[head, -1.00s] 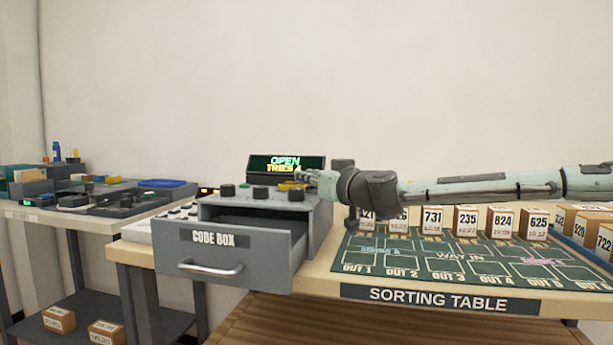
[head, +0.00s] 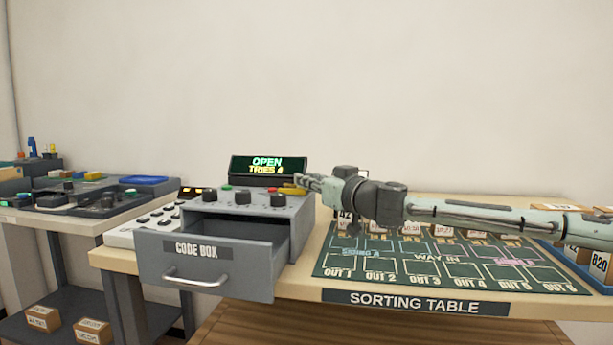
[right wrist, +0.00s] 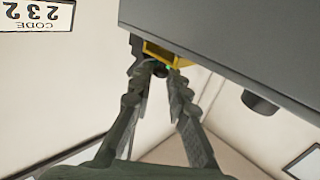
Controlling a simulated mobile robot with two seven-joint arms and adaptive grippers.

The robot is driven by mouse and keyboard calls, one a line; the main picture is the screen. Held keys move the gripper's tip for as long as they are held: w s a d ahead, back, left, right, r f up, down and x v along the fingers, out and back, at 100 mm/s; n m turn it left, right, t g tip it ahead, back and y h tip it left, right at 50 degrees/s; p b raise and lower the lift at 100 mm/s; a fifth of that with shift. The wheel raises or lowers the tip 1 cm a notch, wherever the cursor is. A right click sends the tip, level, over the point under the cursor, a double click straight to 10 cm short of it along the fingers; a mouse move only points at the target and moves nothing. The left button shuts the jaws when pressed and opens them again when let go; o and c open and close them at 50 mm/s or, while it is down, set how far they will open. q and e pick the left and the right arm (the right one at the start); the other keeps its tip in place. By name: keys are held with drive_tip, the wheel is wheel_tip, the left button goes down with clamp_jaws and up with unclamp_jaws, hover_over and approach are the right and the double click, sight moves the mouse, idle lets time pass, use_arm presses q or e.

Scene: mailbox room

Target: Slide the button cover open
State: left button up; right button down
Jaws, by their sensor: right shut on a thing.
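The yellow button cover (head: 291,190) is on top of the grey code box (head: 302,225), at its right end. A red button (head: 272,190) shows uncovered just left of it. My right gripper (head: 308,183) reaches in from the right and is shut on the cover's right side. In the right wrist view the two fingers (right wrist: 163,70) converge on the yellow cover (right wrist: 160,52), at the edge of the grey box. The fingertips partly hide the cover there. My left gripper is not in view.
The code box drawer (head: 205,265) stands open towards me. Several dark knobs (head: 243,197) stand on the box, below a display (head: 267,168) reading "OPEN TRIES 4". The green sorting mat (head: 440,270) and several numbered parcels lie to the right, under my right arm.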

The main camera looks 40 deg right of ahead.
drive_tip(key=shift+d+r, duration=0.15)
drive_tip(key=c, duration=1.7)
unclamp_jaws()
drive_tip(key=shift+o, duration=1)
wheel_tip(320, 180, up, 10)
drive_tip(key=shift+f, duration=0.2)
